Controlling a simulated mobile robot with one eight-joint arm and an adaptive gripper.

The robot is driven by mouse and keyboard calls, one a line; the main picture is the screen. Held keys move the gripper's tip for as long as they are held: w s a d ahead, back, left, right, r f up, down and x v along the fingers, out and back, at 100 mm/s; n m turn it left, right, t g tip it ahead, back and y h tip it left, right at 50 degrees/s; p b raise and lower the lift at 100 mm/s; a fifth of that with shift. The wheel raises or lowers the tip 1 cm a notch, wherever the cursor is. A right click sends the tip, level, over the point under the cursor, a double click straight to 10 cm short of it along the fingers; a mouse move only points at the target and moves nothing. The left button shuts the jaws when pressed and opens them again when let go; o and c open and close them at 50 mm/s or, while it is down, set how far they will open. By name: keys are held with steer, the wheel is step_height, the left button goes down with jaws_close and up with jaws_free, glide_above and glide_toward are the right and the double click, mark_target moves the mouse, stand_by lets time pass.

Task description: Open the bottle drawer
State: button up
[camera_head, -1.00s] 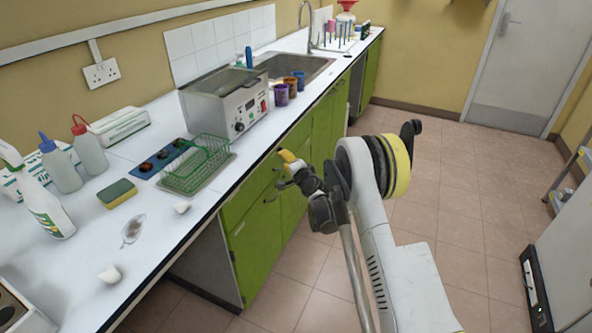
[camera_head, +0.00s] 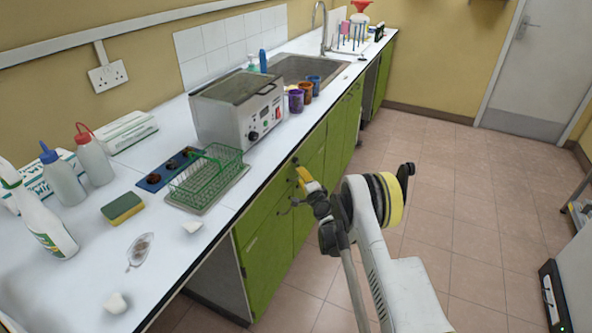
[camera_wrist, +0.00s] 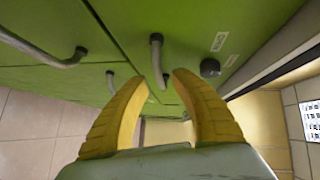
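The green cabinet fronts (camera_head: 268,238) run under the white worktop in the head view. My gripper (camera_head: 306,180) is beside them, just below the worktop edge. In the wrist view, my gripper (camera_wrist: 161,77) has its two yellow fingers apart, with nothing held. A grey bar handle (camera_wrist: 157,62) on a green front lies in the gap ahead of the fingertips; I cannot tell whether they touch it. A small white label (camera_wrist: 219,41) and a dark round knob (camera_wrist: 210,67) are beside that handle. The fronts look shut. I cannot tell which one is the bottle drawer.
Another handle (camera_wrist: 62,60) is at the left of the wrist view. The worktop (camera_head: 165,232) carries a metal bath (camera_head: 222,122), a green wire rack (camera_head: 205,178), coloured cups and several bottles. The tiled floor (camera_head: 445,210) to the right is open.

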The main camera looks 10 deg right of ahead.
steer(key=shift+w+a, duration=0.1)
steer(key=shift+w, duration=0.35)
steer(key=shift+s, duration=0.15)
jaws_close()
